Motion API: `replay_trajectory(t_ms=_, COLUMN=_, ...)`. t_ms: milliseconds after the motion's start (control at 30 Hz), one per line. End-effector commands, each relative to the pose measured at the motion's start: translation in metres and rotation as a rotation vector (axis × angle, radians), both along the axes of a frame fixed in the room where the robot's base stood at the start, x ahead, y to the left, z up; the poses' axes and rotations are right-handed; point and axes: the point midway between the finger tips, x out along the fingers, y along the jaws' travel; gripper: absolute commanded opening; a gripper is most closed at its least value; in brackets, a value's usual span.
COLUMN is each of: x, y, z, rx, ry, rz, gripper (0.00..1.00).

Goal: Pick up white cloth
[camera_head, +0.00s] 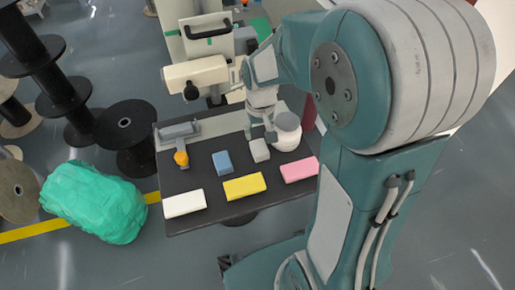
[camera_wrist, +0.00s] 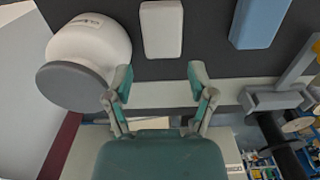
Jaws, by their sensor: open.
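A small white block-like piece, which may be the white cloth (camera_head: 259,150), lies on the dark table (camera_head: 210,225) beside a white round container (camera_head: 287,133). It also shows at the top of the wrist view (camera_wrist: 161,28). A larger flat white piece (camera_head: 185,203) lies at the table's front left corner; I cannot tell which is the cloth. My gripper (camera_head: 260,134) is at the small white piece's far side in the head view. In the wrist view my gripper (camera_wrist: 160,78) has its fingers spread, nothing between them, with the small white piece beyond the fingertips.
Blue (camera_head: 222,162), yellow (camera_head: 244,186) and pink (camera_head: 299,169) pieces lie on the table. A grey fixture with an orange knob (camera_head: 181,158) stands at the left. A cream machine (camera_head: 196,75) is behind. A green wrapped bundle (camera_head: 95,203) and black spools (camera_head: 125,130) are on the floor.

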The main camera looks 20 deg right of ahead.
Motion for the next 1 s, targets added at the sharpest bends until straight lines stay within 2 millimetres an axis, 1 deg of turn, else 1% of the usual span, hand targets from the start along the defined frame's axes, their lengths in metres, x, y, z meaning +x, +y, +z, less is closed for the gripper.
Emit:
replay_trajectory(t_ms=33, x=-0.001, y=0.001, z=-0.007, rx=-0.001, ry=0.005, rz=0.001, gripper=0.71)
replay_trajectory(t_ms=233, x=-0.001, y=0.004, z=-0.024, rx=-0.005, ry=0.002, rz=0.001, gripper=0.71)
replay_trajectory(t_ms=400, x=-0.003, y=0.003, z=-0.051, rx=-0.004, ry=0.004, rz=0.001, gripper=0.71)
replay_trajectory(t_ms=500, x=-0.002, y=0.003, z=-0.062, rx=-0.004, ry=0.003, rz=0.001, gripper=0.71)
replay_trajectory(t_ms=600, x=-0.002, y=0.002, z=-0.067, rx=-0.003, ry=0.001, rz=0.001, gripper=0.71)
replay_trajectory(t_ms=800, x=-0.002, y=0.002, z=-0.067, rx=-0.004, ry=0.0, rz=0.001, gripper=0.71)
replay_trajectory(t_ms=867, x=-0.002, y=0.003, z=-0.067, rx=-0.004, ry=-0.001, rz=0.001, gripper=0.45)
replay_trajectory(t_ms=900, x=-0.002, y=0.003, z=-0.067, rx=-0.004, ry=-0.001, rz=0.001, gripper=0.3)
replay_trajectory(t_ms=1000, x=-0.002, y=0.003, z=-0.067, rx=-0.004, ry=0.0, rz=0.001, gripper=0.29)
